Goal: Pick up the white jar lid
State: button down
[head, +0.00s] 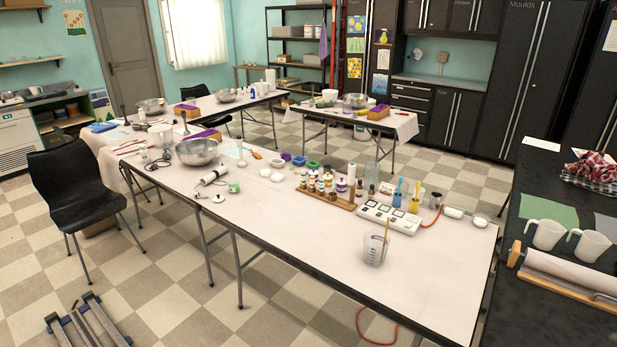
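Small white round pieces lie on the long white-covered table (290,232). Two low white pieces, a left one (265,172) and a right one (277,178), sit close together near the table's middle, in front of the coloured jars. Another white disc (480,222) lies near the right end, beside a small white block. A further small white round piece (218,198) lies by the white hand tool. They are too small to tell which is the jar lid. My gripper is not in view.
A steel bowl (197,152), a white hand tool (213,176), a green jar (233,187) and a wooden rack of bottles (326,196) stand around the middle. A white device (389,216) and a clear beaker (376,250) stand to the right. The front strip is mostly clear.

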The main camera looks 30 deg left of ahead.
jog(key=c, duration=3.4)
grip_release()
jog(key=o, duration=1.6)
jog(key=shift+o, duration=0.2)
jog(key=shift+a, duration=0.1)
